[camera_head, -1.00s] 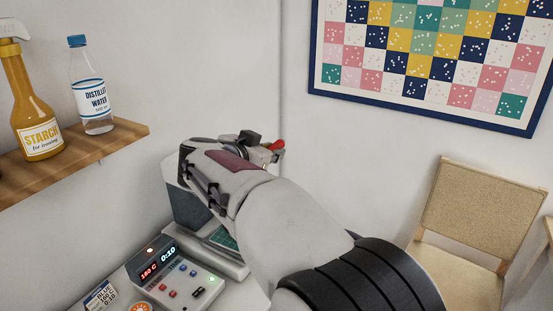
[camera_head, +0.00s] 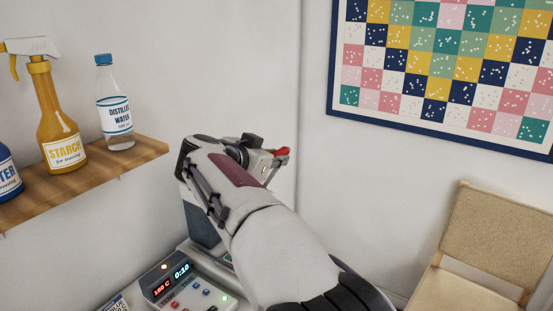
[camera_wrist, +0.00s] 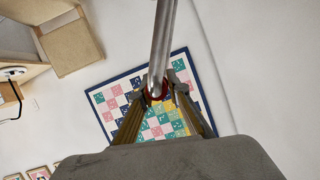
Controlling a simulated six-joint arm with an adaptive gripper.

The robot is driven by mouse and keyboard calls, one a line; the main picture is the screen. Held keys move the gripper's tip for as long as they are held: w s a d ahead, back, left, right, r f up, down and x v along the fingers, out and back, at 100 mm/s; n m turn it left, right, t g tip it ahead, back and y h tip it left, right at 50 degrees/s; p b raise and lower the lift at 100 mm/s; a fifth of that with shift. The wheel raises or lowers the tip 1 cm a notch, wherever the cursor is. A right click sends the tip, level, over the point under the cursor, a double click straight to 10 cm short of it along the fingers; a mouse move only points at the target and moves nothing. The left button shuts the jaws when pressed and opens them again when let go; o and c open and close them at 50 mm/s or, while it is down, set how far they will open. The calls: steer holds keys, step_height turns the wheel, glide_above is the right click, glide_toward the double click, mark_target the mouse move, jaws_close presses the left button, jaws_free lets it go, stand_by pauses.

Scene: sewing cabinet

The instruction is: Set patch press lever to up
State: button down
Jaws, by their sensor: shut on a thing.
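The patch press stands against the wall, largely hidden behind my arm; part of its grey body (camera_head: 203,228) shows below my gripper in the head view. In the wrist view the lever's metal rod (camera_wrist: 162,40) comes down from the top edge to a red knob (camera_wrist: 155,95). My gripper (camera_wrist: 156,90) has a finger on each side of the knob and is shut on it. The red end also shows just past my gripper in the head view (camera_head: 283,151).
The press's control panel (camera_head: 187,287) with lit displays is at the lower left. A chair (camera_head: 485,240) and a framed quilt (camera_head: 450,65) are at the right.

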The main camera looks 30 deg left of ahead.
steer(key=shift+a+r, duration=0.2)
steer(key=shift+r, duration=0.05)
steer(key=c, duration=2.1)
jaws_free()
steer(key=shift+c, duration=0.2)
steer(key=shift+o, duration=1.1)
steer(key=shift+f, duration=0.1)
steer(key=shift+s, duration=0.1)
steer(key=v, duration=1.1)
steer(key=shift+s+r, duration=0.2)
steer(key=shift+s, duration=0.15)
steer(key=shift+d, duration=0.1)
